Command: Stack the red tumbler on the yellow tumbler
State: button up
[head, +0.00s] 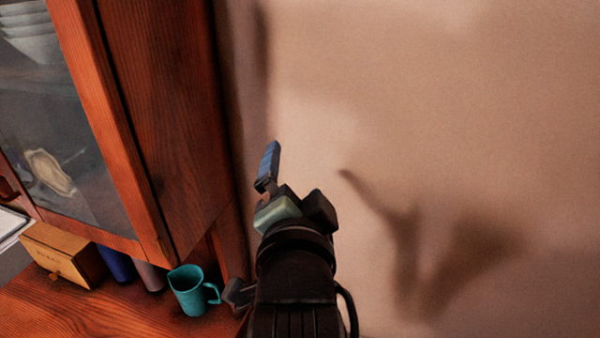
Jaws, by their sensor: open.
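Neither the red tumbler nor the yellow tumbler is in view. My gripper (271,178) is raised in front of the bare wall, right of the cabinet. It is open, with one blue-grey finger showing clearly and nothing seen between the jaws. The other finger is hard to make out from this angle.
A teal mug (190,292) stands on the wooden counter (95,312) at the lower left. Beside it are a greyish-mauve item (150,275), a blue item (117,264) and a tan box (60,252). A glass-fronted wooden cabinet (160,110) rises above them. The wall (450,110) fills the right side.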

jog(key=s+r+n+t, duration=0.3)
jog(key=s+r, duration=0.1)
jog(key=r, duration=0.5)
jog(key=s+r+n+t, duration=0.4)
jog(key=r, duration=0.5)
jog(key=s+r+n+t, duration=0.3)
jog(key=s+r, duration=0.1)
jog(key=r, duration=0.5)
jog(key=shift+s+d+r+t, duration=0.25)
jog(key=shift+s+r+t, duration=0.15)
